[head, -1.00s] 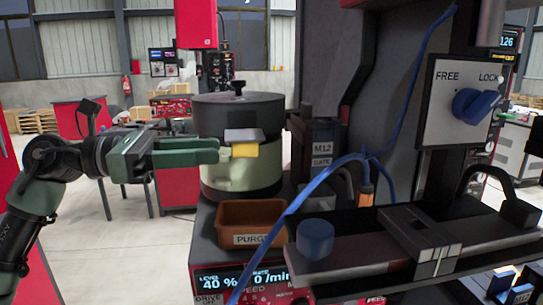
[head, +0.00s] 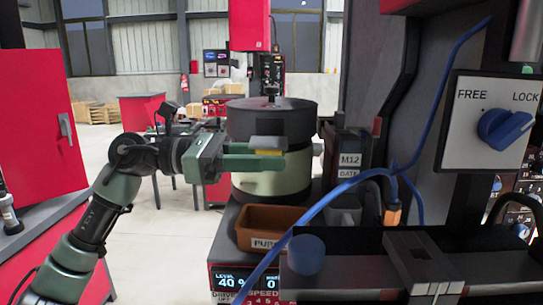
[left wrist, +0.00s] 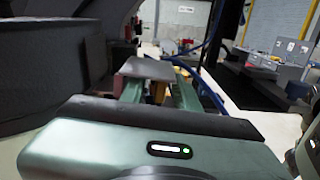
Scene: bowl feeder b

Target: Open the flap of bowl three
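The bowl feeder (head: 271,118) is a round drum with a dark upper part and a pale green base. Its number is not readable. Its flap (head: 268,141) is a small grey plate on the near side, with a yellow tab (head: 270,152) under it. My left gripper (head: 272,158) is at the flap, its fingers reaching in from the left. In the left wrist view the grey flap (left wrist: 147,68) covers the fingertips from above. The yellow tab (left wrist: 158,91) shows between the two fingers, with gaps beside it. Whether the fingers touch it is unclear. My right gripper is not in view.
An orange-brown PURGE bin (head: 270,220) sits below the bowl. A gate unit marked M12 (head: 349,160) stands right of it. A blue hose (head: 330,195) crosses in front. A FREE/LOCK panel (head: 490,125) with a blue knob is at right. The floor at left is open.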

